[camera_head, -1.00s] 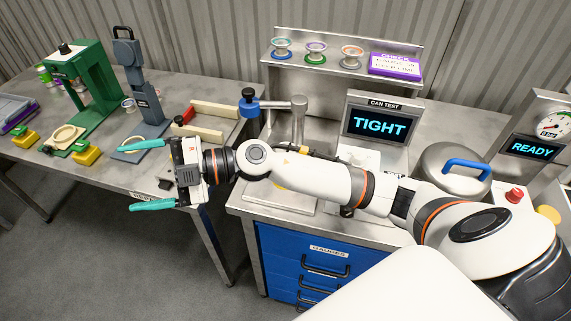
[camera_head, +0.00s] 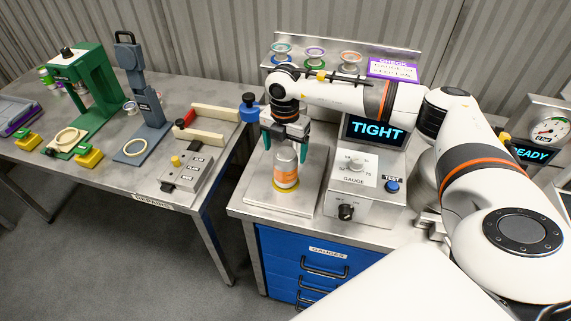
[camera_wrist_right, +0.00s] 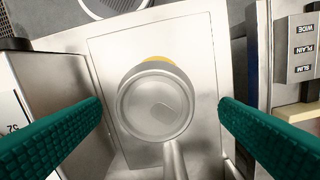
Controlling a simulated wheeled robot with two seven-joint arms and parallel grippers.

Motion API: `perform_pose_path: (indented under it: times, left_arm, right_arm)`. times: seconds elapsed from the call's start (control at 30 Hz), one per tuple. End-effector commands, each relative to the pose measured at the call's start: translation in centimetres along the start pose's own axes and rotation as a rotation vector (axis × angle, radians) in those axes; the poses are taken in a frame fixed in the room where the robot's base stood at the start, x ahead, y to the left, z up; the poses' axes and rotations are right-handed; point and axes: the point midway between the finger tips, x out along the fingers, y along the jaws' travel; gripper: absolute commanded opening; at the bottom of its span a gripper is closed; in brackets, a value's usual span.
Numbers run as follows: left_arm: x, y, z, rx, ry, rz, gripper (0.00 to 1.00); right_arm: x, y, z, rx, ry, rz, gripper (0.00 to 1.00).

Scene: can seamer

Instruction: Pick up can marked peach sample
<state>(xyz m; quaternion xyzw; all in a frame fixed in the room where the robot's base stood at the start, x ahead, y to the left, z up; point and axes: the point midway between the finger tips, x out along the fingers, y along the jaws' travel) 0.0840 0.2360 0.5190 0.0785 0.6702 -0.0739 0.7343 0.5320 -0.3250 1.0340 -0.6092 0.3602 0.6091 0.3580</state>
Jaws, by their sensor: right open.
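A can (camera_head: 286,167) with an orange and white label stands upright on a yellow ring on the metal plate of the can tester. Its label text is too small to read. In the right wrist view, the can's silver lid (camera_wrist_right: 156,104) lies between my teal fingers. My right gripper (camera_head: 285,145) is open above the can, pointing down, with a finger on either side of its upper part. Clear gaps show between the lid and both fingers (camera_wrist_right: 160,105). My left gripper is out of view.
The gauge box (camera_head: 357,172) stands just right of the can, under a screen (camera_head: 377,130) reading TIGHT. A blue-knobbed post (camera_head: 250,106) is close on the left. The left table (camera_head: 110,178) holds a green press (camera_head: 88,85) and a grey stand (camera_head: 145,100).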

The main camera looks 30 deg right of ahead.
Motion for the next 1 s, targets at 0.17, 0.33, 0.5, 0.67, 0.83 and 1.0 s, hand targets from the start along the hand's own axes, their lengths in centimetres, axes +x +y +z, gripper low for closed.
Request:
perform_pose_path:
  times: [0.17,0.33,0.5,0.67,0.83,1.0]
  left_arm:
    - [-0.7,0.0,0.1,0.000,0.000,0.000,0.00]
    - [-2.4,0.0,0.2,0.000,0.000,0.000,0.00]
    - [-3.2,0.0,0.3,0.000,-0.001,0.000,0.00]
    - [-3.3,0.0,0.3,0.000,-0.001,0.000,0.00]
    - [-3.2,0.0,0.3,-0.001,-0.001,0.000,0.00]
    - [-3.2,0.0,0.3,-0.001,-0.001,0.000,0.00]
  right_arm:
    - [1.4,0.0,0.1,-0.001,-0.001,0.000,0.84]
    - [3.1,0.3,0.3,-0.001,-0.003,0.003,0.84]
    - [5.7,0.4,0.3,-0.002,-0.002,0.002,0.84]
    - [6.6,0.3,0.3,-0.002,-0.002,-0.002,0.84]
    - [6.6,0.3,0.3,-0.003,-0.002,-0.002,0.84]
    - [6.6,0.3,0.3,-0.003,-0.002,-0.002,0.57]
